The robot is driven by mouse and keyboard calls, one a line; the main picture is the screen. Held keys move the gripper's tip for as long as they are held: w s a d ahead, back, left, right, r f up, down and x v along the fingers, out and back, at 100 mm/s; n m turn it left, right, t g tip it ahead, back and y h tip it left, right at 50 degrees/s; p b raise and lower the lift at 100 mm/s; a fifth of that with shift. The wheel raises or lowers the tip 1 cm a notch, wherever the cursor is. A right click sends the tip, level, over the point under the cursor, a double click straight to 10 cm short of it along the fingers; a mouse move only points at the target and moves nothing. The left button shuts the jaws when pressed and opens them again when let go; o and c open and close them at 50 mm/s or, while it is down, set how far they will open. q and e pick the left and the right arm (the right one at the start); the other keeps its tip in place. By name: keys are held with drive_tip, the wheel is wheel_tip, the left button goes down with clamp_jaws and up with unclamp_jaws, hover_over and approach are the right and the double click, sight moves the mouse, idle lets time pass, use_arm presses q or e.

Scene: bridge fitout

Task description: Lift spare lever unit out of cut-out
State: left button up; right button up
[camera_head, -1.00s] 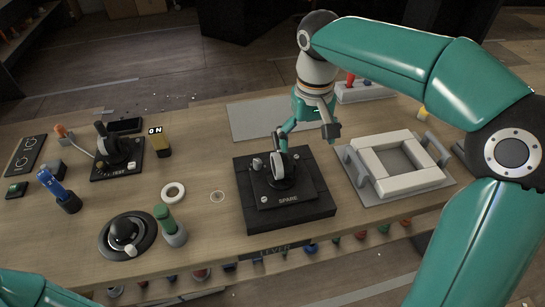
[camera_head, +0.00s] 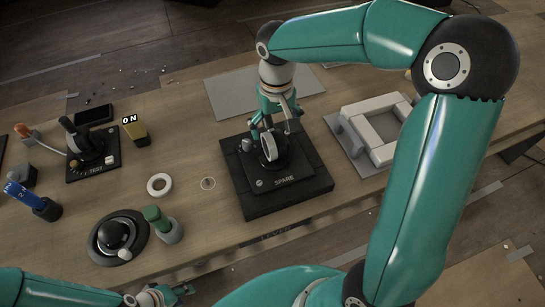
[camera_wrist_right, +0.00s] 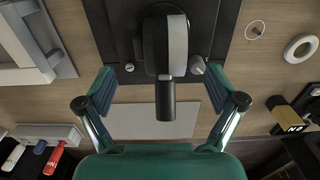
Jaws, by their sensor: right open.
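The spare lever unit (camera_head: 295,168) is a black plate marked SPARE with a pale-rimmed round lever hub and small knobs. It sits level in a larger black block (camera_head: 256,208) that holds the cut-out. My right gripper (camera_head: 272,128) is open above and behind the hub. In the right wrist view the fingers (camera_wrist_right: 160,76) stand apart on both sides of the black lever handle (camera_wrist_right: 165,102), with gaps visible on each side. The hub hides part of the fingertips in the head view. My left gripper (camera_head: 180,291) is at the bottom edge, away from the unit; its opening is unclear.
A pale frame (camera_head: 383,124) stands right. A bare grey sheet (camera_head: 225,95) lies behind.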

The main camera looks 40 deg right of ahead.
sight(277, 142)
drive_tip(key=shift+s+f+p, duration=0.2)
drive_tip(key=shift+f+p, duration=0.1)
drive_tip(key=shift+f, duration=0.95)
wheel_tip(277, 142, down, 4)
drive_tip(key=shift+f+p, duration=0.1)
drive_tip(key=shift+p, duration=0.25)
drive_tip(key=shift+c, duration=0.3)
drive_tip(key=c, duration=1.6)
drive_tip(key=shift+w, duration=0.1)
clamp_jaws()
drive_tip(key=shift+d+r, duration=0.1)
drive_tip(key=shift+r, duration=0.15)
wheel_tip(277, 142, up, 20)
drive_tip(key=shift+b, duration=0.3)
